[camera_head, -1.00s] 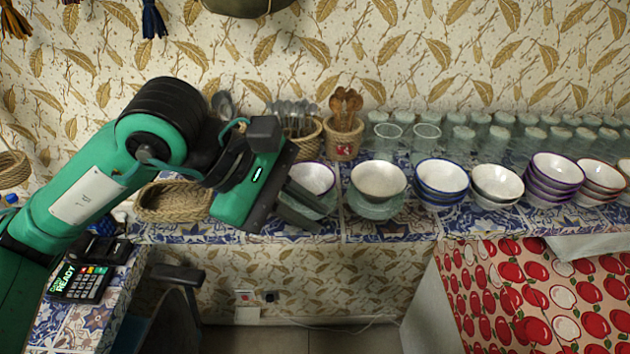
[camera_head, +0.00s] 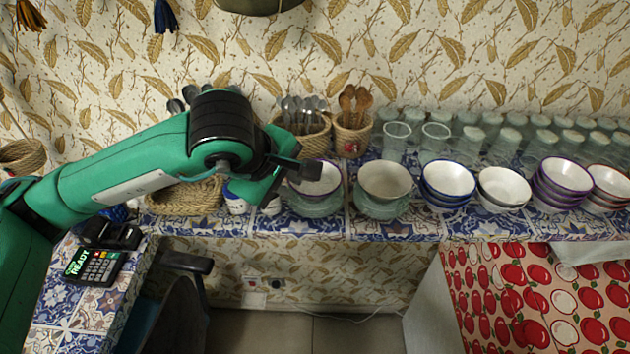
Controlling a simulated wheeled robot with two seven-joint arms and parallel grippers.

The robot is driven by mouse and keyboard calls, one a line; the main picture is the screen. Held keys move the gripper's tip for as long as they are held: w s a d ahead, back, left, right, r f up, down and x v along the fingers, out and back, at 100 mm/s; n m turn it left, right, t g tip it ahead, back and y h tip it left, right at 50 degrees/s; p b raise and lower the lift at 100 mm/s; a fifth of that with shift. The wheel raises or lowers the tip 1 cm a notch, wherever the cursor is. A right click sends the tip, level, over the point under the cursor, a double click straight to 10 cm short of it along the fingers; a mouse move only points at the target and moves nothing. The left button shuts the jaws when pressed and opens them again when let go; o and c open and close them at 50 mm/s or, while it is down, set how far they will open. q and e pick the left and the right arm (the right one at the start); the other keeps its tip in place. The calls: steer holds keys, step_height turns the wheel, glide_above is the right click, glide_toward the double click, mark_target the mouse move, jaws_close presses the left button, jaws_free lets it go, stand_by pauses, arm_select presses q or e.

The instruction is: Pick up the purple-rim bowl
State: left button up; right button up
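A white bowl with a purple rim (camera_head: 322,182) sits on top of light green bowls (camera_head: 318,208) on the tiled counter, left of the row of bowls. Another stack of purple-rim bowls (camera_head: 563,178) stands farther right. My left gripper (camera_head: 300,170) is at the left rim of the nearer purple-rim bowl and covers part of that rim. Its fingers are seen almost edge-on, so I cannot tell whether they are apart or touch the bowl. My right gripper is not in view.
A cream bowl (camera_head: 385,181) on green ones stands close to the right, then blue-rim bowls (camera_head: 448,181). Spoon baskets (camera_head: 352,136) and glasses (camera_head: 396,140) stand behind. A woven tray (camera_head: 187,198) and a card reader (camera_head: 95,266) are at left.

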mark_target(298, 191)
arm_select(q)
steer(key=p+x, duration=0.3)
steer(key=x, duration=0.1)
steer(key=shift+w+f+p, duration=0.2)
steer(key=shift+w+p, duration=0.15)
steer(key=shift+p, duration=0.05)
steer(key=shift+w+d+f, duration=0.1)
steer(key=shift+f, duration=0.2)
steer(key=shift+c, duration=0.4)
jaws_close()
steer(key=shift+r, duration=0.1)
